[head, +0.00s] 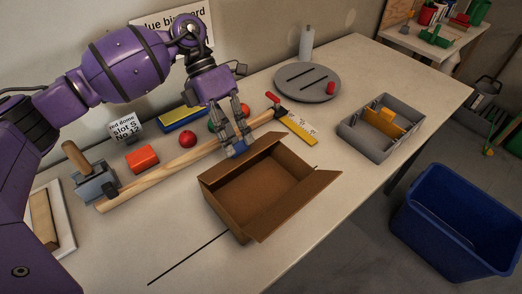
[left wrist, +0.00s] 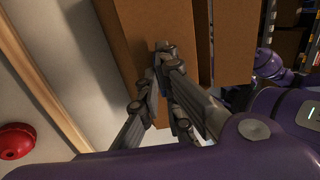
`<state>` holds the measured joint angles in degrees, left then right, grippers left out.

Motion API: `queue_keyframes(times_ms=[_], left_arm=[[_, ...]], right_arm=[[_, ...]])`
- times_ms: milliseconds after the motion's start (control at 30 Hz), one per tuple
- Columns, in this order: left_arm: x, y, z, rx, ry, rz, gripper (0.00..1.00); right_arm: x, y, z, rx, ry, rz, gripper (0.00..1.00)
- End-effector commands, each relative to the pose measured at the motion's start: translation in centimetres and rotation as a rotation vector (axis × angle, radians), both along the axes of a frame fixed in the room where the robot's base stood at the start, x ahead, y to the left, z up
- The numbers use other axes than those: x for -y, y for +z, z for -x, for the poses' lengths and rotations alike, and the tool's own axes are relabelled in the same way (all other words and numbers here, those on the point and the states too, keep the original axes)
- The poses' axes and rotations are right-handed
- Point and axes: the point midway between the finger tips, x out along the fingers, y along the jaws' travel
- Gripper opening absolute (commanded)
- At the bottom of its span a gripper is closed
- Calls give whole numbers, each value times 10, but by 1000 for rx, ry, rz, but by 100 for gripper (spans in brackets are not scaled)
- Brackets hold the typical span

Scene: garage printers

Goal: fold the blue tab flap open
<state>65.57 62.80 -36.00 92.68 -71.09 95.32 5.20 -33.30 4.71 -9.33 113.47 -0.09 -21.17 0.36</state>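An open brown cardboard box (head: 262,185) stands on the workbench. One flap (head: 300,203) leans outward at its right side. A blue tab (head: 238,148) shows at the box's back edge, right at my left fingertips. My left gripper (head: 238,144) points down there from above. In the left wrist view, the fingertips of the left gripper (left wrist: 163,48) come together against or just in front of brown cardboard (left wrist: 180,25). My right gripper is not in view.
A grey divided tray (head: 380,128) and round grey disc (head: 307,82) stand right. A blue bin (head: 455,220) is on the floor.

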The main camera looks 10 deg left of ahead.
Motion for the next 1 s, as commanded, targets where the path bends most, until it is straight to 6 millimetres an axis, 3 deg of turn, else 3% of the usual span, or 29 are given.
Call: queue_keyframes(times_ms=[1000], left_arm=[[-11,-6,-8,-173,2,230,0]], right_arm=[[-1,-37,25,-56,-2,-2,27]])
